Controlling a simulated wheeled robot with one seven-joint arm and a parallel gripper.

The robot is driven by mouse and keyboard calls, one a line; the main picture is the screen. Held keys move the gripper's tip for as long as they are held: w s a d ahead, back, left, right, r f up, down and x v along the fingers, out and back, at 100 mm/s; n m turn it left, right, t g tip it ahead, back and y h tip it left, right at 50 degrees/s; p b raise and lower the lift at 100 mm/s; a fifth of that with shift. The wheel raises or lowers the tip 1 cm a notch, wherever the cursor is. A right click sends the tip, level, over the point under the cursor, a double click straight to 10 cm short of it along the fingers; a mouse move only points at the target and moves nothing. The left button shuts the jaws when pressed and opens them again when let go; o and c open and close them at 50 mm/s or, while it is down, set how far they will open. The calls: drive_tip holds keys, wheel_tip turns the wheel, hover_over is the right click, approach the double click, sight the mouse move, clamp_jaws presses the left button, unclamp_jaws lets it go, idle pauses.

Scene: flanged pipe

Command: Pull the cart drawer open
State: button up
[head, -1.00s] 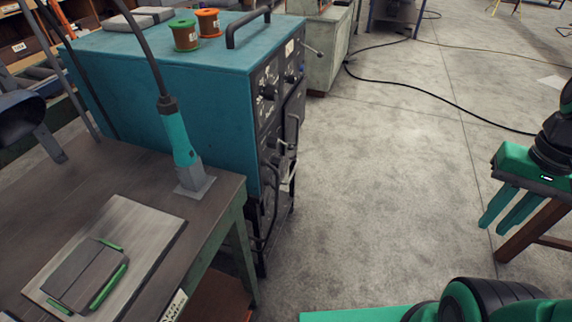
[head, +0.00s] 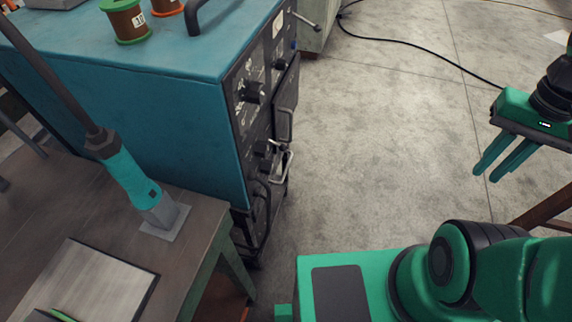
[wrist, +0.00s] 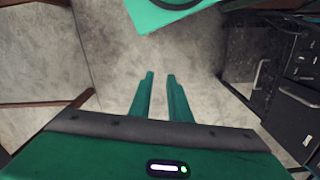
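The cart is a teal box (head: 190,95) on the left in the head view, with a dark front (head: 262,95) facing right that carries knobs and handles. A light metal handle (head: 285,163) juts out low on this front. Which panel is the drawer I cannot tell; no drawer is visibly pulled out. My gripper (head: 487,175) is at the right, apart from the cart across open floor, its fingers pointing down-left. In the wrist view, my gripper (wrist: 160,75) is open and empty, with a gap between its fingers. A dark front with handles (wrist: 293,115) shows at the right there.
A worktable (head: 200,215) at the left carries a teal-handled torch (head: 130,185) and a metal plate (head: 95,280). Spools (head: 127,20) stand on the cart top. A black cable (head: 420,55) crosses the floor behind. The concrete floor (head: 370,150) between cart and gripper is clear.

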drive_tip(key=w+f+n+g, duration=0.2)
drive_tip(key=w+f+n, duration=0.1)
drive_tip(key=w+f, duration=0.55)
drive_tip(key=n+t+y, duration=0.1)
drive_tip(key=n+y, duration=0.2)
drive_tip(key=y, duration=1.3)
approach(287, 166)
drive_tip(key=a, duration=0.3)
drive_tip(key=a+f, duration=0.1)
drive_tip(key=a, duration=0.2)
drive_tip(key=a+f, duration=0.1)
drive_tip(key=a, duration=0.3)
drive_tip(key=shift+s+f, duration=0.1)
drive_tip(key=shift+s, duration=0.25)
clamp_jaws()
